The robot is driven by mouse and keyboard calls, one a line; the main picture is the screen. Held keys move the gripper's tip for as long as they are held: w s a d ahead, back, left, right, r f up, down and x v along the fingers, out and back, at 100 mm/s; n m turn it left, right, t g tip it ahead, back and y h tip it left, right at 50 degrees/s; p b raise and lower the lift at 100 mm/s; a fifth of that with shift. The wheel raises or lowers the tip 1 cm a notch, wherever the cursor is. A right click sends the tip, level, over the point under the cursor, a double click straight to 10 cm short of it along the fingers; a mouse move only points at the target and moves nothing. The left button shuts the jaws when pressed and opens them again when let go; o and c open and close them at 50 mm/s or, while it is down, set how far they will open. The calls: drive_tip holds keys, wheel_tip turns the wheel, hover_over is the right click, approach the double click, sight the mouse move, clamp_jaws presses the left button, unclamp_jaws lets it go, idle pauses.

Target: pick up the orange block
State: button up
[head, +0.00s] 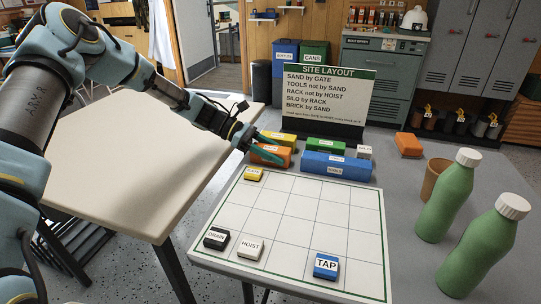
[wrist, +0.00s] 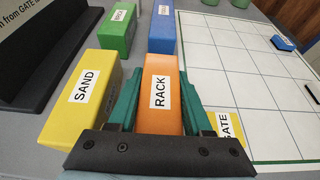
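The orange block, labelled RACK (wrist: 160,75), stands between the two teal fingers of my gripper (wrist: 160,100) in the wrist view. The fingers lie along both its long sides with no gap that I can see, so the gripper looks shut on it. Its near end is hidden behind the gripper's dark body. In the head view the orange block (head: 278,150) sits just behind the layout board's far left corner, partly covered by my gripper (head: 262,155). I cannot tell whether it is clear of the table.
A yellow SAND block (wrist: 85,95) is close on the left, with green (wrist: 117,35) and blue (wrist: 162,35) blocks beyond. A yellow GATE tile (wrist: 232,150) lies near the right finger. Another orange thing (head: 408,145) and green bottles (head: 450,195) stand at the right.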

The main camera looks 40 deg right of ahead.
clamp_jaws()
drive_tip(key=shift+r, duration=0.1)
